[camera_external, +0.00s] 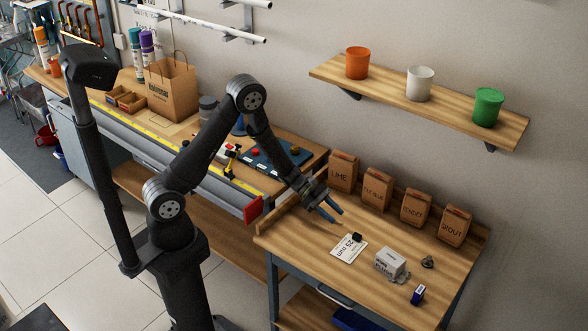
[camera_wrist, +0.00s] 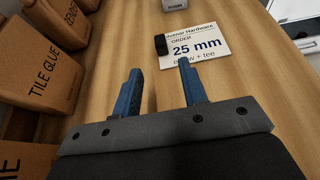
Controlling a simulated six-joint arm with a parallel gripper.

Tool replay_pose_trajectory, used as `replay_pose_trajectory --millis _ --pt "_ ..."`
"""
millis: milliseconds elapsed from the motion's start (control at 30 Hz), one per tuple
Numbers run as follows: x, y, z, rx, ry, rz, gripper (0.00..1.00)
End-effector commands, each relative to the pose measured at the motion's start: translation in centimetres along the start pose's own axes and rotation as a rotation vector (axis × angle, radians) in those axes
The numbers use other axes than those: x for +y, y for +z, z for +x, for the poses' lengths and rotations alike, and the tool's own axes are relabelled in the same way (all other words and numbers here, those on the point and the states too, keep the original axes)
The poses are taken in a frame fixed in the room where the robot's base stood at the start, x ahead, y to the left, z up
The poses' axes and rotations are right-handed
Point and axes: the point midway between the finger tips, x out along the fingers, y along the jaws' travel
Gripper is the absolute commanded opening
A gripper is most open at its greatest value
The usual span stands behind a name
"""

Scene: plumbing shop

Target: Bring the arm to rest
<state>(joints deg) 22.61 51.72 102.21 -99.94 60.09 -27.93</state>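My gripper (camera_external: 333,209) hangs over the left part of the wooden bench (camera_external: 388,293), above its surface and behind the order card. In the wrist view its two blue fingers (camera_wrist: 159,88) stand apart with nothing between them. The order card (camera_external: 349,248) lies flat on the bench and reads "25 mm" in the wrist view (camera_wrist: 205,48). A small black block (camera_external: 357,237) sits on the card's edge; it also shows in the wrist view (camera_wrist: 161,45).
Paper bags labelled lime (camera_external: 343,172), tile glue (camera_external: 377,188), render (camera_external: 416,208) and grout (camera_external: 454,226) stand along the back. A white-grey box (camera_external: 391,263), a grey fitting (camera_external: 428,261) and a blue item (camera_external: 418,294) lie to the right. A shelf (camera_external: 395,96) with three pots hangs above.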

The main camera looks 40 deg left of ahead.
Motion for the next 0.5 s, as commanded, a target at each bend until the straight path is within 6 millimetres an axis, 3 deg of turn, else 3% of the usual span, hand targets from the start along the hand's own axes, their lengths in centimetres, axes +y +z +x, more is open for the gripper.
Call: replay_pose_trajectory --millis 500 --pt "-0.1 -0.1 10.2 0.001 -0.002 0.001 0.39"
